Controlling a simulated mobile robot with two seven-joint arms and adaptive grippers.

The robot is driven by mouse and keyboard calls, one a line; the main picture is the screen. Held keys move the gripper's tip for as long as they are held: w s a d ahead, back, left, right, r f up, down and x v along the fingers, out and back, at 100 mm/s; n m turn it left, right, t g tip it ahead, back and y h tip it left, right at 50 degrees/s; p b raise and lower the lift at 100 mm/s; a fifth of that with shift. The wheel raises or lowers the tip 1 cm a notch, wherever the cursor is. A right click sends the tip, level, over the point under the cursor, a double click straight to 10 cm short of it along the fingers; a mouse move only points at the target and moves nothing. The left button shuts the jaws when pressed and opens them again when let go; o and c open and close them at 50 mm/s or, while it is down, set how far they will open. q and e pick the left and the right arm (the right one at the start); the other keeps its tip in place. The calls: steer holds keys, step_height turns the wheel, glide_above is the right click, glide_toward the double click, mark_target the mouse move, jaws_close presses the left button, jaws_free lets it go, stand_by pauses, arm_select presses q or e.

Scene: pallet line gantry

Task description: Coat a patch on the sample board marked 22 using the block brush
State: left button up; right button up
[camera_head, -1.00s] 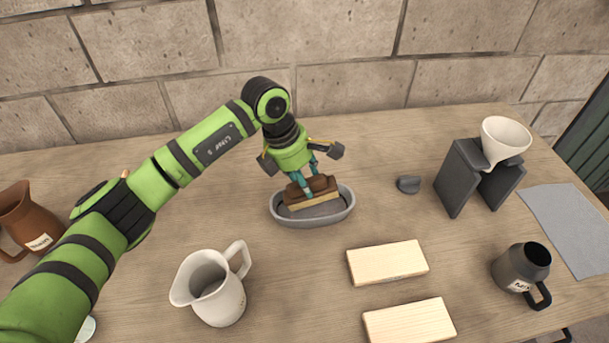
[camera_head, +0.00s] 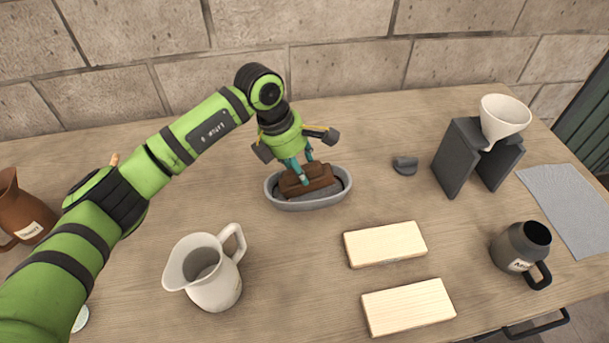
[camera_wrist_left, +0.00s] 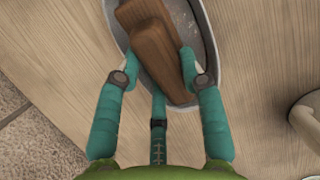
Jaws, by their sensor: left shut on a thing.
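The block brush (camera_head: 306,184) is brown with a raised grip. My left gripper (camera_head: 301,174) is shut on that grip and holds the brush down inside the grey oval tray (camera_head: 344,199). The bristles are hidden inside the tray. In the left wrist view the fingers (camera_wrist_left: 158,75) sit around the brush grip (camera_wrist_left: 160,48), with the tray rim (camera_wrist_left: 212,45) around the brush. Two pale wooden boards lie to the right and nearer, a rear board (camera_head: 386,243) and a front board (camera_head: 408,306). I cannot read a number on either. My right gripper is out of view.
A cream pitcher (camera_head: 213,277) stands front left and a brown labelled jug (camera_head: 22,212) at the left edge. At right are a funnel (camera_head: 504,118) on a dark stand (camera_head: 461,157), a dark mug (camera_head: 522,250) and a grey cloth (camera_head: 575,205). A small dark piece (camera_head: 405,165) lies behind the boards.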

mark_target(308, 163)
arm_select(q)
steer(key=shift+r+p, duration=1.2)
steer(key=shift+r, duration=1.6)
steer(key=shift+r+p, duration=0.3)
steer(key=shift+r, duration=0.55)
step_height(308, 163, up, 4)
steer(key=shift+p, duration=0.75)
